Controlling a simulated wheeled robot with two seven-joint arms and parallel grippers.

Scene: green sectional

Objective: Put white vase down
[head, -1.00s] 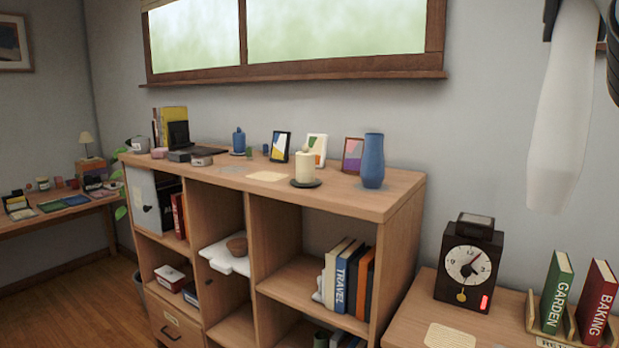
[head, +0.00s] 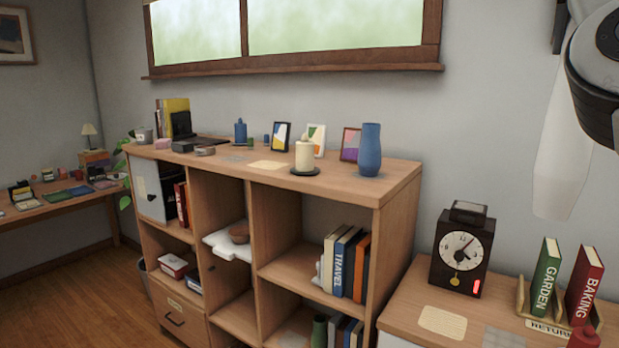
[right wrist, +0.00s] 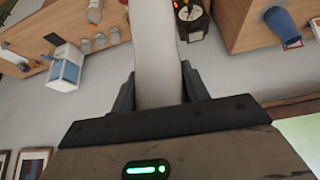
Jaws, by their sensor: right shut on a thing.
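In the head view part of my right arm covers the vase's upper right side. My left gripper is not in view.
A black clock (head: 463,250), a green book (head: 547,278) and a red book (head: 585,285) stand on the right table. A tan mat (head: 442,322) lies at its front. A blue vase (head: 369,150) and a candle (head: 305,156) stand on the shelf unit (head: 400,185).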

